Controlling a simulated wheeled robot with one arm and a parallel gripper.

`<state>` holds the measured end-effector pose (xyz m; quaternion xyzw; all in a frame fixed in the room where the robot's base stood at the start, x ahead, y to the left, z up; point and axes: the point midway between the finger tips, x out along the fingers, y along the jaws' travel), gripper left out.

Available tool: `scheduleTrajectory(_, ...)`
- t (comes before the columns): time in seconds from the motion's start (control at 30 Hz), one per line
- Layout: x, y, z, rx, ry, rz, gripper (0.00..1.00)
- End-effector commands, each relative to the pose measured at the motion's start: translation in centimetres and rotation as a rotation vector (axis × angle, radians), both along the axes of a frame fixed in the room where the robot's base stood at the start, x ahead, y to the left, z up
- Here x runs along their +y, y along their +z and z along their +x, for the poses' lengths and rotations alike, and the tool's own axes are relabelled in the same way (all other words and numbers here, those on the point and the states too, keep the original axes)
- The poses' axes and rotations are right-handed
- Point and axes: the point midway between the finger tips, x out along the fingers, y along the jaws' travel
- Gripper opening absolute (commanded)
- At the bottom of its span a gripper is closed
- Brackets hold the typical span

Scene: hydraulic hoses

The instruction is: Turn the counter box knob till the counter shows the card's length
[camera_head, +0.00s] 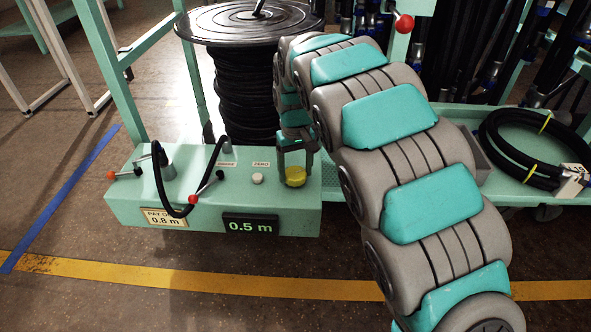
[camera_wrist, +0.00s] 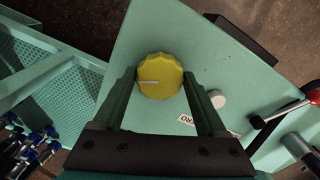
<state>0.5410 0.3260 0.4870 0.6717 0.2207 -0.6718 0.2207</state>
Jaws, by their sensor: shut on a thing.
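The counter box (camera_head: 130,205) is a mint-green box with a yellow ribbed knob (camera_head: 295,176) at its right end. My gripper (camera_head: 295,166) points down over the knob with its fingers around it. In the wrist view the knob (camera_wrist: 160,76) sits between the two dark fingertips, its white pointer line directed left. My gripper is shut on the knob. The counter display (camera_head: 250,226) on the box's front reads 0.5 m in green digits. The card (camera_head: 165,218) beside it reads 0.8 m, its upper line partly covered by a black hose.
A white button (camera_head: 257,178) marked ZERO sits left of the knob. Red-tipped levers (camera_head: 207,187) and a looped black hose (camera_head: 160,185) stand on the box's left half. A black hose reel (camera_head: 247,85) stands behind. A coiled hose (camera_head: 530,150) lies on the right shelf.

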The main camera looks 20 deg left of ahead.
Motion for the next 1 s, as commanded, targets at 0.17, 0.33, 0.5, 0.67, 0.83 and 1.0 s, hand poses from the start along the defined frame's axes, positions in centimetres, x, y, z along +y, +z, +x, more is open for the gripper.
scheduleTrajectory(0.17,0.03,0.04,0.03,-0.002,0.013,0.001,0.19)
scheduleTrajectory(0.33,0.03,0.03,0.03,-0.002,0.026,0.001,0.19)
scheduleTrajectory(0.5,0.04,0.03,0.02,-0.001,0.039,0.001,0.19)
scheduleTrajectory(0.67,0.03,0.03,0.03,-0.001,0.051,0.001,0.19)
scheduleTrajectory(0.83,0.03,0.03,0.03,-0.001,0.063,0.001,0.19)
scheduleTrajectory(1.0,0.03,0.03,0.03,-0.001,0.074,0.001,0.19)
